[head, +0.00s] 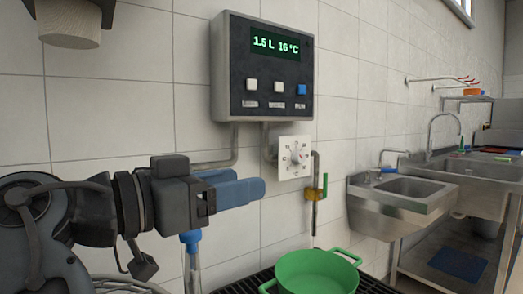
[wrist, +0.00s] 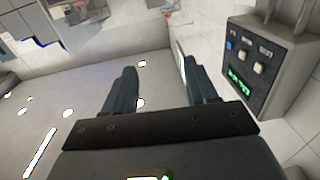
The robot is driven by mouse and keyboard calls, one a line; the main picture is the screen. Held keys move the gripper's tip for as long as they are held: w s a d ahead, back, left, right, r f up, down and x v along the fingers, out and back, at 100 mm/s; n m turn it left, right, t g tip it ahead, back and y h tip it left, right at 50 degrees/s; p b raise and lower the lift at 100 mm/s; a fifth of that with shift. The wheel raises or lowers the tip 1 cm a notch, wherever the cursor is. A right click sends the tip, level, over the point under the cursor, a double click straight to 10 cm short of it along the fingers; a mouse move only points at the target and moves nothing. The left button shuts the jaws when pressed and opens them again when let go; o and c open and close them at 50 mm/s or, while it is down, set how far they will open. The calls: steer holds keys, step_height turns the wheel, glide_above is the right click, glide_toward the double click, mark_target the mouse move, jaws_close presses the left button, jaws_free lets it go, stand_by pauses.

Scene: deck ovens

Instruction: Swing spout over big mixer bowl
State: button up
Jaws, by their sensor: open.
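My gripper (head: 258,187) reaches right from the lower left in the head view, its blue fingers level in front of the wall. In the wrist view my gripper (wrist: 160,78) is open, with nothing between its fingers. A grey pipe (head: 235,152) runs down and left from the water meter box and passes behind my gripper. A blue piece (head: 190,237) with a pale tube under it shows below my gripper; I cannot tell whether it is the spout's end. No big mixer bowl can be made out.
The water meter box (head: 264,95) reads 1.5 L, 16 °C; it also shows in the wrist view (wrist: 262,85). A dial (head: 295,157) and a brass valve with green handle (head: 315,193) are below it. A green pot (head: 315,273) stands on a dark grate. Steel sinks (head: 400,195) are right.

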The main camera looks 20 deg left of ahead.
steer(key=d+r, duration=0.2)
steer(key=d, duration=0.1)
steer(key=d+p, duration=0.1)
steer(key=shift+d+r, duration=0.3)
steer(key=shift+r, duration=0.1)
